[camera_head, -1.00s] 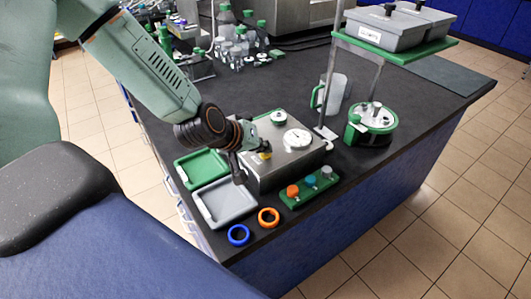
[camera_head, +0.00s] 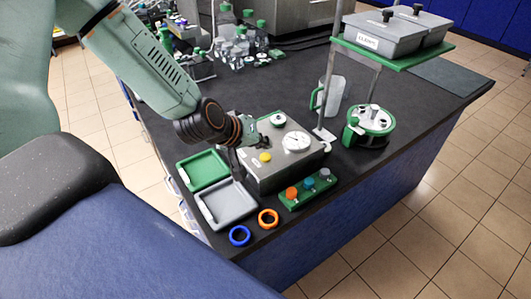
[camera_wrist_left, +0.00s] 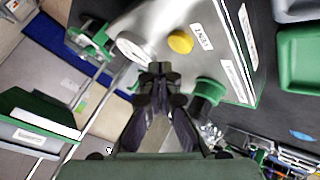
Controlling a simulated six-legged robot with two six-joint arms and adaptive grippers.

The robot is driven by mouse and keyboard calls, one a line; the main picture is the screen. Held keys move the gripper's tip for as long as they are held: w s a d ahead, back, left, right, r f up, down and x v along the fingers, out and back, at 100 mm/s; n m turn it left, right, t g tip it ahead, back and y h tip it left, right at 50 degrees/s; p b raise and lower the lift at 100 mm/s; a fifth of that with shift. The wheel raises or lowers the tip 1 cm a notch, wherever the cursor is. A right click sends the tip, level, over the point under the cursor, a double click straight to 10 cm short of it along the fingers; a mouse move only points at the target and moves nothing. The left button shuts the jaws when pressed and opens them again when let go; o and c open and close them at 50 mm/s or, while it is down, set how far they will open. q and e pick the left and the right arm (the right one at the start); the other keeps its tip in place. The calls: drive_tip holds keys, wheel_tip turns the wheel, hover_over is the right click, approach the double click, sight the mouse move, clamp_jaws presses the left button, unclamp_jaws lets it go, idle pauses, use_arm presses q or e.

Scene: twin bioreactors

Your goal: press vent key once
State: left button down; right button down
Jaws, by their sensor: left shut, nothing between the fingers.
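The yellow round vent key (camera_head: 265,157) sits on top of the steel box (camera_head: 290,170). In the left wrist view the key (camera_wrist_left: 180,42) shows whole, with a small white label beside it. My left gripper (camera_head: 264,141) is shut and empty. In the head view its tips appear just behind the key, over the box top. In the left wrist view the fingertips (camera_wrist_left: 159,70) lie below and left of the key, with a visible gap between. The exact height above the box is hard to tell. My right gripper is not in view.
A white dial (camera_head: 297,141) and a green-rimmed knob (camera_head: 279,119) share the box top. A metal post stands at its right corner. Green (camera_head: 203,170) and grey (camera_head: 226,204) trays, two rings and a green block with coloured knobs (camera_head: 308,188) lie near the front edge.

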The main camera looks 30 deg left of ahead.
sight(263, 158)
use_arm(q)
drive_tip(key=shift+r+p, duration=1.75)
drive_tip(key=shift+r, duration=0.3)
drive_tip(key=shift+f, duration=0.1)
drive_tip(key=shift+s, duration=0.1)
